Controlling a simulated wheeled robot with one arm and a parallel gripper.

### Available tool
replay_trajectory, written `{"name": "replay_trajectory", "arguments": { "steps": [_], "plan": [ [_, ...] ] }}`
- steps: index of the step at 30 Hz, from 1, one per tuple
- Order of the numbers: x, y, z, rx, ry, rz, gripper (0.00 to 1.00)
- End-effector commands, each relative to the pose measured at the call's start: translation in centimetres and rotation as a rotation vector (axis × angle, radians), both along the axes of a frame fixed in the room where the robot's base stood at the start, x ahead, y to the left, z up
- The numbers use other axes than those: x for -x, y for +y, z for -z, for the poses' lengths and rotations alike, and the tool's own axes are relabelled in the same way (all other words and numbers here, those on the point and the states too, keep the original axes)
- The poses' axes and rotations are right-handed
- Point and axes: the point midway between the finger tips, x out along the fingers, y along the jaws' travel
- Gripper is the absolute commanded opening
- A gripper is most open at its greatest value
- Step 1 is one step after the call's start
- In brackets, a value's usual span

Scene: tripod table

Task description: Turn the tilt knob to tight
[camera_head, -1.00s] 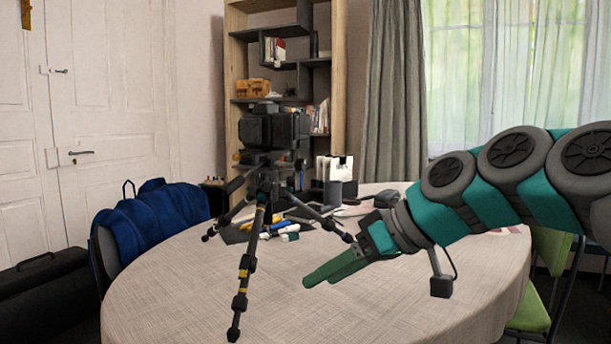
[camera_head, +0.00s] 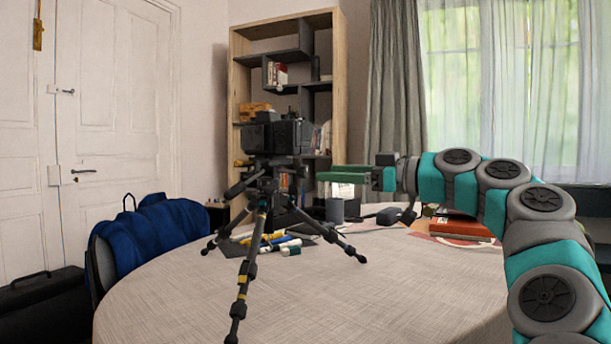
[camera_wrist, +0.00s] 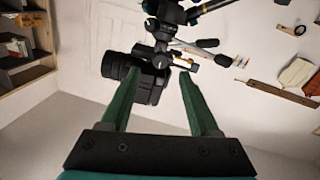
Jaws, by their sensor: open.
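A black camera (camera_head: 277,137) sits on the head of a tripod (camera_head: 246,262) that stands on the table. My gripper (camera_head: 320,174) has green fingers pointing left, level with the tripod head and to its right, with a gap between. In the wrist view the scene looks inverted. There the open, empty fingers (camera_wrist: 159,74) point at the camera (camera_wrist: 146,86) and the tripod head (camera_wrist: 168,52). A handle (camera_wrist: 207,43) sticks out from the head. I cannot tell for certain which small part is the tilt knob, nor its setting.
The round table (camera_head: 330,290) has free room in front. Markers and small items (camera_head: 285,243) lie under the tripod, with a grey cup (camera_head: 335,210) behind. Red books (camera_head: 461,230) lie at the right. A chair with a blue jacket (camera_head: 150,240) is at left.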

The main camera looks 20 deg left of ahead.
Motion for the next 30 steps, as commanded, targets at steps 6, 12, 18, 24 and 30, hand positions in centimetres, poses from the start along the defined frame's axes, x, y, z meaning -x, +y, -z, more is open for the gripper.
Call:
{"name": "replay_trajectory", "arguments": {
  "steps": [6, 12, 18, 24, 30],
  "plan": [
    [-0.5, 2.5, 0.1, 0.005, 0.002, -0.001, 0.62],
    [-1.1, 5.2, 0.0, 0.004, 0.004, -0.001, 0.62],
    [-1.5, 7.0, 0.0, 0.002, 0.004, 0.000, 0.62],
    [-1.5, 7.2, 0.0, 0.001, 0.002, -0.001, 0.62],
    [-1.5, 7.2, 0.1, 0.001, 0.003, -0.001, 0.51]
  ]
}}
